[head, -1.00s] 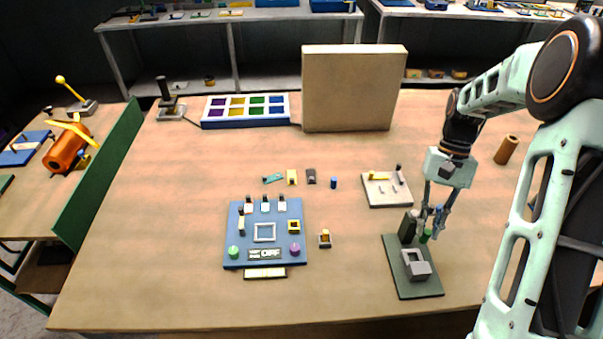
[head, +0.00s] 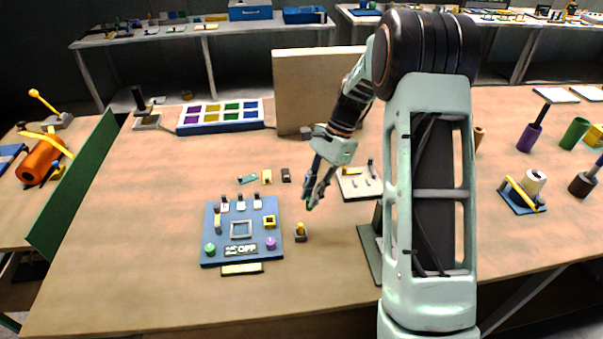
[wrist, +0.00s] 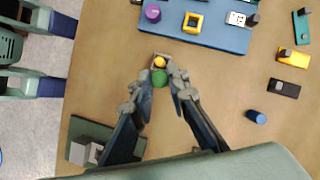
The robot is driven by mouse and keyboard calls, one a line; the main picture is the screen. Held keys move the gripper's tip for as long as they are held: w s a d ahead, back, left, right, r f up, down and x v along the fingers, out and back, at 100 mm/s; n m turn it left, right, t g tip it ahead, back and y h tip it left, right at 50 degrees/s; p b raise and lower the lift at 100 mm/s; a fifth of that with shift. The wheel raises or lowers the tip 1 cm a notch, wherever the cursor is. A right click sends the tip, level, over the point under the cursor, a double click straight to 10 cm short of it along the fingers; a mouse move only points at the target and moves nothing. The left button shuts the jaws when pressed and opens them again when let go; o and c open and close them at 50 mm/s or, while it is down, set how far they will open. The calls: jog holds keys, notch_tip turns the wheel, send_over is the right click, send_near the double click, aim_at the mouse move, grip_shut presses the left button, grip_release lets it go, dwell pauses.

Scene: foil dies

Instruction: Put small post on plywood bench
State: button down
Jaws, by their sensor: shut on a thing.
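My gripper (head: 312,194) is shut on a small green post (head: 309,206), held above the plywood bench (head: 130,230). In the wrist view, the post's round green end (wrist: 159,77) shows between the fingertips of my gripper (wrist: 161,82). The rest of the post is hidden. Just beyond it in that view is a small block with a yellow-orange top (wrist: 159,62), which also stands on the bench in the head view (head: 300,232). Whether the post clears that block is hard to tell.
A blue switch panel (head: 212,250) lies left of my gripper. A dark green base (wrist: 102,129) with a grey block lies to the right in the head view, partly hidden by my arm. A pale tray (head: 350,192) lies behind. Bare bench shows at the front and left.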

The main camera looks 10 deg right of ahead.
jog(key=w+r+m+t+h+b, duration=0.35)
jog(key=w+m+t, duration=0.35)
jog(key=w+m, duration=1)
jog(key=w+f+m, duration=0.1)
jog(key=w+f, duration=0.1)
jog(key=f, duration=0.1)
jog(key=w+d+f+m+p, duration=0.1)
jog(key=w+f+m, duration=0.1)
jog(key=w+f, duration=0.1)
jog(key=w+d+f+m+p, duration=0.1)
jog(key=w+f, duration=0.2)
jog(key=shift+w+d, duration=0.1)
jog(key=shift+w, duration=0.05)
jog(key=shift+x, duration=0.9)
notch_tip(320, 180, down, 3)
jog(key=shift+w+d+r, duration=0.1)
jog(key=shift+w+r, duration=0.05)
jog(key=shift+w, duration=0.05)
jog(key=c, duration=1.9)
grip_release()
